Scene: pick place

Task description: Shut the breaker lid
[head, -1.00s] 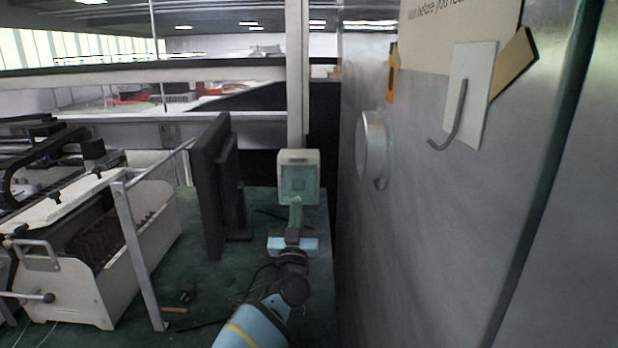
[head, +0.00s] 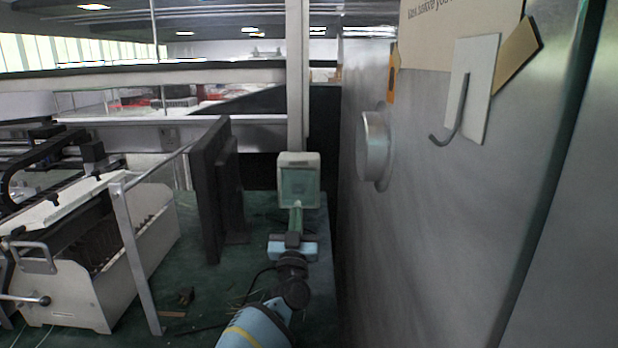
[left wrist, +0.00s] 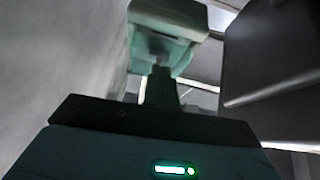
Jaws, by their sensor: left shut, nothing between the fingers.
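The breaker box (head: 299,157) is a small pale box on a post beyond the table edge, with a greenish see-through lid (head: 299,183) on its front. In the left wrist view the pale housing (left wrist: 168,12) is at the top, with the greenish lid (left wrist: 150,48) below it. My left gripper (head: 296,210) is shut and empty, with its greenish fingers pointing up at the lid's lower edge. In the left wrist view the fingers (left wrist: 160,85) overlap the lid's lower part; contact and any remaining gap are unclear. My right gripper is not in view.
A large grey metal cabinet (head: 420,230) with a round knob (head: 373,148) and a hook (head: 458,112) stands close on the right. A dark upright panel (head: 208,190) stands left of my arm. White lab equipment (head: 90,260) fills the left.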

